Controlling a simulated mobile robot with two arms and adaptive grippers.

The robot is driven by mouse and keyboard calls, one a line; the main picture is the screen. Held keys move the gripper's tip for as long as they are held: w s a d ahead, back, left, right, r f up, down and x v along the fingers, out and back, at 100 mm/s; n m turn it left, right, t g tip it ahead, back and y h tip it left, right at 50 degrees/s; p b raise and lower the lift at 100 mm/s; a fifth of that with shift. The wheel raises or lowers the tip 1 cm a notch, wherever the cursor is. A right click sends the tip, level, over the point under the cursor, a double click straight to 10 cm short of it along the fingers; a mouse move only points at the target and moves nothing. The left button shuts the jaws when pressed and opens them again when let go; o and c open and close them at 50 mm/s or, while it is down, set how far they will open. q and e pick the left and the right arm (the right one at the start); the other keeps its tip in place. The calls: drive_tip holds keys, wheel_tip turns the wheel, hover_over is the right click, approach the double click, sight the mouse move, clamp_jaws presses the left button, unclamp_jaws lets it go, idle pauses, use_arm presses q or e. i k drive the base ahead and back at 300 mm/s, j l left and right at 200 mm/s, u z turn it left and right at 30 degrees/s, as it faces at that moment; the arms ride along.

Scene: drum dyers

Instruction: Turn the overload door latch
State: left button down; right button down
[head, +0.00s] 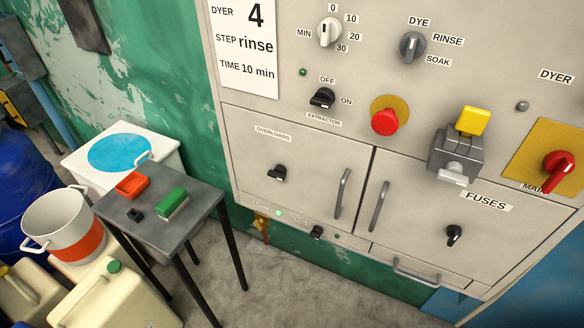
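The overloads door (300,165) is the left lower door of the grey control cabinet and looks shut, under an OVERLOADS label. Its black latch knob (277,173) sits left of the middle of the door. A vertical handle (342,193) is near the door's right edge. Neither of my grippers is in the head view, so nothing of mine touches the latch.
The fuses door (420,200) is to the right with its own black latch (454,235). A small dark table (180,195) with a green block (172,203) and orange tray (132,185) stands left. A bucket (58,222) and jerrycans crowd the lower left.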

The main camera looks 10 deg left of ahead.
sight(279, 173)
drive_tip(key=i+j+z, duration=0.2)
drive_tip(key=j, duration=0.25)
drive_tip(key=j+z, duration=0.25)
drive_tip(key=j, duration=0.2)
drive_tip(key=j+z, duration=0.2)
drive_tip(key=j, duration=0.3)
drive_tip(key=k+l+z, duration=0.15)
drive_tip(key=l, duration=0.2)
drive_tip(key=k+l+z, duration=0.1)
drive_tip(key=l, duration=0.25)
drive_tip(key=k+l+z, duration=0.15)
drive_tip(key=l, duration=0.2)
